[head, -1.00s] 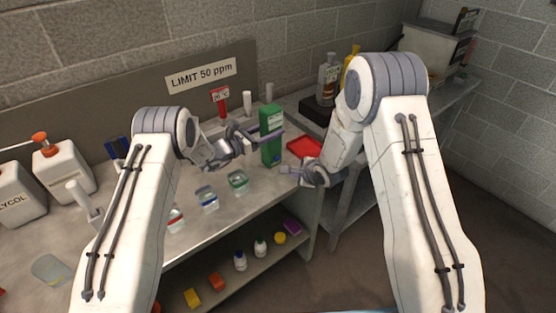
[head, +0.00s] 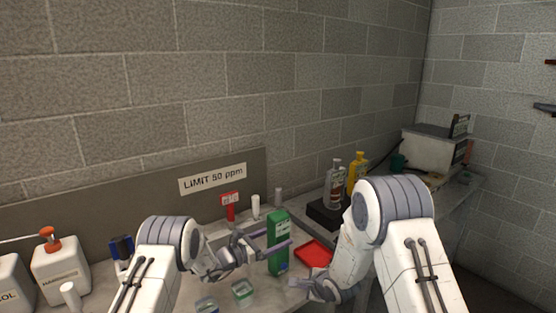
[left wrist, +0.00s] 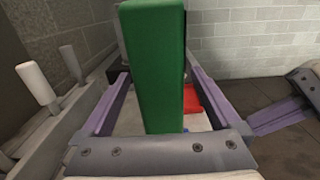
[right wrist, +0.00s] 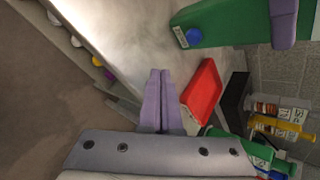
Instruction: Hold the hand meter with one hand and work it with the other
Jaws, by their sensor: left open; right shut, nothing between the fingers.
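The green hand meter (head: 278,246) stands upright on the bench. My left gripper (head: 270,240) is open at it, with one lilac finger on each side. In the left wrist view the meter (left wrist: 155,70) rises between the spread fingers, with a gap visible at least on the right. In the right wrist view the meter (right wrist: 230,28) shows a blue round button and a small label, and a left finger crosses it. My right gripper (head: 298,284) is shut and empty, apart from the meter and low to its right. Its closed fingers show in the right wrist view (right wrist: 161,85).
A red tray (head: 314,252) lies right of the meter. Glass beakers (head: 242,291) stand in front. A red thermometer-like device (head: 230,207) and white posts (head: 255,207) stand behind. Bottles (head: 335,184) sit on a black block to the right. White jugs (head: 60,268) stand left.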

